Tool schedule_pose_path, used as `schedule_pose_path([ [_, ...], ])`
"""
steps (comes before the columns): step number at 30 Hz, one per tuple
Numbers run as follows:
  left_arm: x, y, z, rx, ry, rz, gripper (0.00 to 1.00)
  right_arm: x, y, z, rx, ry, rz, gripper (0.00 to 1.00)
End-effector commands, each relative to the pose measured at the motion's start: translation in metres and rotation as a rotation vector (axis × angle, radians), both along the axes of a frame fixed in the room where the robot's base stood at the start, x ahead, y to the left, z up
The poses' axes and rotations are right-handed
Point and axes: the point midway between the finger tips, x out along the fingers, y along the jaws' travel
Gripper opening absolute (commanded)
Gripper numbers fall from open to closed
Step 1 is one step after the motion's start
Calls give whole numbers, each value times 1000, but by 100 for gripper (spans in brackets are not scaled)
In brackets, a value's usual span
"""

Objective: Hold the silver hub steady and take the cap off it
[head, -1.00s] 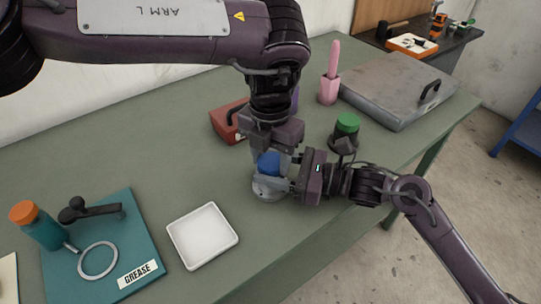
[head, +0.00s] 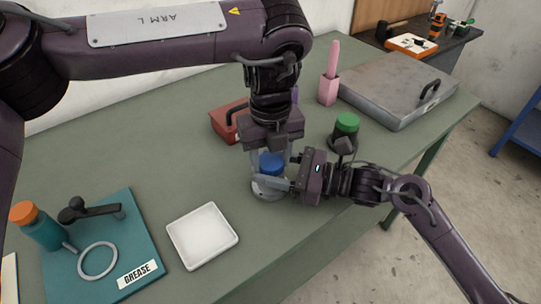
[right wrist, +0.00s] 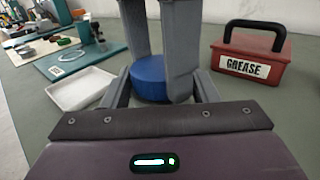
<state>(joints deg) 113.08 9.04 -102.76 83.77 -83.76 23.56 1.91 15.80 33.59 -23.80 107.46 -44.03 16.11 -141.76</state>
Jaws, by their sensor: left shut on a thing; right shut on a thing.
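The silver hub (head: 266,190) stands on the green bench near its front edge, mostly covered by my grippers in the head view. The blue cap (head: 271,163) sits at its top; it also shows in the right wrist view (right wrist: 150,84). My left gripper (head: 270,158) points straight down and is shut on the cap, with one grey finger on each side. My right gripper (head: 272,184) comes in level from the right, below the left one, and is shut on the hub. In the right wrist view the hub is hidden, so any gap under the cap cannot be told.
A white tray (head: 203,236) lies left of the hub, with a teal grease mat (head: 115,215) beyond it. A red grease box (head: 222,121) stands behind my left gripper. A green-topped dark object (head: 346,128) stands close behind my right gripper. A grey case (head: 397,88) lies farther back.

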Motion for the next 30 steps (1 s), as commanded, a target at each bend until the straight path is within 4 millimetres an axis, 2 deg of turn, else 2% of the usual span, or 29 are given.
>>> schedule_pose_path([
  [1,0,-2,1,-4,0,-4,48,-1,1,2,3,-3,3,0],
  [6,0,-2,0,-4,-1,-5,68,-1,1,2,3,-3,3,0],
  [11,1,-1,5,-3,-3,-3,68,-1,1,2,3,-3,3,0],
  [18,1,-2,39,-6,-8,0,68,-1,0,-4,-6,7,0,0],
  [24,0,-1,47,-3,-3,-7,65,-1,1,-3,-5,8,2,0],
  [30,1,-1,54,-1,-2,-179,65,-1,0,-2,-3,5,2,0],
])
